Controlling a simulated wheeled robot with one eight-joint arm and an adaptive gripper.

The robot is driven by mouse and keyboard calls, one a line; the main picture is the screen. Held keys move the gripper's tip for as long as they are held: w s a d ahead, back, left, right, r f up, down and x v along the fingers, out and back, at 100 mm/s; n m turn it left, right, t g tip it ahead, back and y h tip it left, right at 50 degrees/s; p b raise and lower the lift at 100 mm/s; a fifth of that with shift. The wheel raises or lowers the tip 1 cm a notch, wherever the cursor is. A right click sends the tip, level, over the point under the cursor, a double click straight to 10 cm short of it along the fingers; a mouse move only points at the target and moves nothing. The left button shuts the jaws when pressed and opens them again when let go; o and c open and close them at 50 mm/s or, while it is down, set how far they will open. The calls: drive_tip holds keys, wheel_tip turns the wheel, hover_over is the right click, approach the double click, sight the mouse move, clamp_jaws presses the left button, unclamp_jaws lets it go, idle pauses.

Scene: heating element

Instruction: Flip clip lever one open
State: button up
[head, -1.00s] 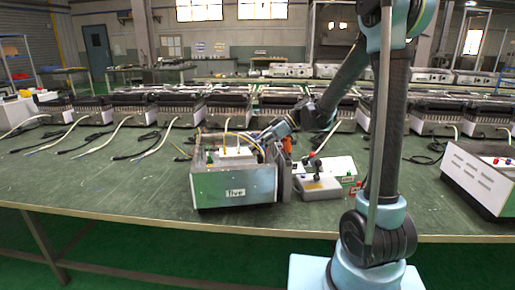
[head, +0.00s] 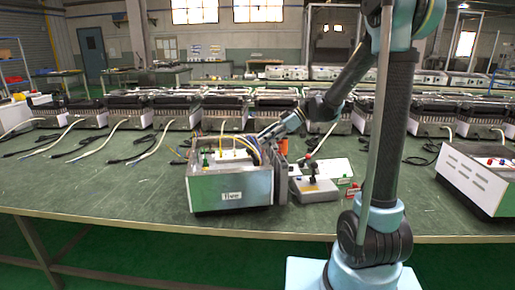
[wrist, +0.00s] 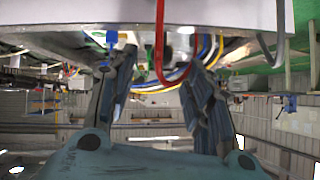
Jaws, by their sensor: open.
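A metal-sided box (head: 230,190) with a labelled front and an open, wired top stands on the green table. My gripper (head: 266,133) is at the box's back right corner, by yellow and blue wires. In the wrist view my gripper (wrist: 158,70) is open and empty, its two fingers apart below a pale panel (wrist: 170,12). A red loop-shaped lever (wrist: 159,55) hangs between the fingers in that picture, and a grey loop (wrist: 279,40) hangs to the right. I cannot tell which is clip lever one or whether a finger touches the red loop.
A grey unit (head: 315,189) with a dark handle and a white-green box (head: 330,169) stand right of the box. A white case (head: 474,178) is at the far right. Several similar units with cables line the table's back. The table's left front is clear.

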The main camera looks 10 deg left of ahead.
sight(251, 154)
drive_tip(key=shift+v, duration=2.75)
drive_tip(key=shift+a, duration=0.1)
drive_tip(key=c, duration=0.6)
drive_tip(key=shift+s+a+f, duration=0.1)
drive_tip(key=shift+a, duration=0.25)
drive_tip(key=c, duration=0.4)
drive_tip(key=s+a+h, duration=0.1)
drive_tip(key=a+h, duration=0.1)
drive_tip(key=a, duration=0.1)
drive_tip(key=s+a+n+h, duration=0.1)
drive_tip(key=a+h, duration=0.1)
drive_tip(key=a, duration=0.1)
drive_tip(key=s+a+n+h, duration=0.1)
drive_tip(key=a+h, duration=0.1)
drive_tip(key=a, duration=0.1)
drive_tip(key=shift+s+a+f, duration=0.1)
clamp_jaws()
drive_tip(key=s+a+r+n+t+h, duration=0.2)
drive_tip(key=s+a+r+h, duration=0.15)
drive_tip(key=a, duration=0.35)
drive_tip(key=f, duration=0.9)
drive_tip(key=shift+s+a, duration=0.3)
drive_tip(key=shift+w+d+f, duration=0.1)
drive_tip(key=shift+w+d, duration=0.2)
drive_tip(key=shift+d, duration=0.3)
drive_tip(key=shift+w+d, duration=0.3)
drive_tip(key=shift+d, duration=0.25)
drive_tip(key=shift+w+d+r, duration=0.2)
drive_tip(key=shift+w+d, duration=0.1)
drive_tip(key=shift+d, duration=0.25)
